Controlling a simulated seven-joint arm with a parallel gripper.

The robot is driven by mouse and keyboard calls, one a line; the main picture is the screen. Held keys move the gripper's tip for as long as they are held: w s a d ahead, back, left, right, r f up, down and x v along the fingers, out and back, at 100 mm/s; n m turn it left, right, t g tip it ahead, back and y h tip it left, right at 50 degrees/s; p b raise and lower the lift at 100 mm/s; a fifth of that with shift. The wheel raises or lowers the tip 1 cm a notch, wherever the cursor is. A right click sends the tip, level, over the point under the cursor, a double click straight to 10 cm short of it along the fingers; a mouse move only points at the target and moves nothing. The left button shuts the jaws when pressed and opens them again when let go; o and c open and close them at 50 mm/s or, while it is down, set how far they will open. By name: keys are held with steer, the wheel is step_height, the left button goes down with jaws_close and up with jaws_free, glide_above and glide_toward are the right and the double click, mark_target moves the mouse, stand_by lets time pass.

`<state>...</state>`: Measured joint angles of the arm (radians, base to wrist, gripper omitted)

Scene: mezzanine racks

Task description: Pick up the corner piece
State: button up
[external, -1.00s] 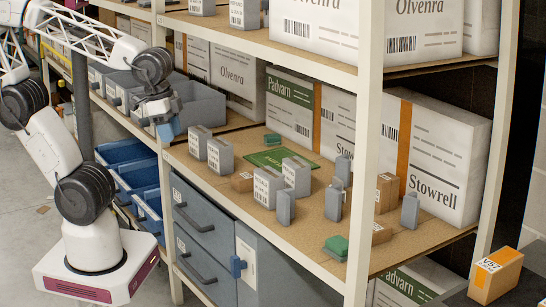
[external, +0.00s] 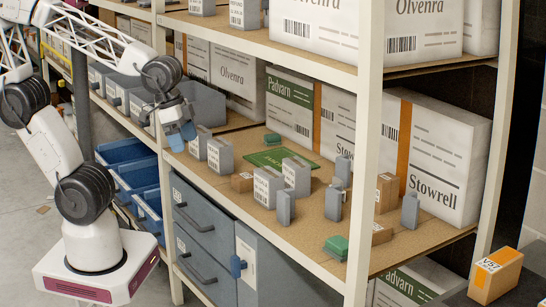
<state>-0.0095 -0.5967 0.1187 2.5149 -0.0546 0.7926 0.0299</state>
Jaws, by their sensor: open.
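Several small grey upright pieces stand on the middle shelf (external: 240,185). One grey piece (external: 285,208) is near the front, another (external: 333,203) stands right of it, one (external: 343,168) is further back and one (external: 410,210) is at the right. The small grey pieces look like brackets, but I cannot tell which is the corner piece. My gripper (external: 180,138) has blue-grey fingers, is open and empty, and hangs at the left front of this shelf, beside the nearest grey labelled boxes (external: 219,154) and well left of the small grey pieces.
A green mat (external: 272,158), grey labelled boxes (external: 267,187), small brown cartons (external: 387,190) and a green block (external: 337,246) share the shelf. A white rack post (external: 368,150) stands in front at the right. Large white cartons (external: 440,160) line the back.

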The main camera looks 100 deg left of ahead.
steer(key=w+a+f+n+t, duration=0.1)
steer(key=w+a+f+t, duration=0.1)
steer(key=w+f, duration=0.55)
steer(key=n+t+y, duration=0.5)
steer(key=n+y, duration=0.2)
steer(key=y, duration=0.2)
glide_toward(280, 203)
steer(key=x, duration=0.3)
steer(key=shift+w+a, duration=0.25)
steer(key=shift+w, duration=0.1)
steer(key=shift+x, duration=1.35)
steer(key=shift+f+x, duration=0.2)
steer(key=shift+x, duration=2.35)
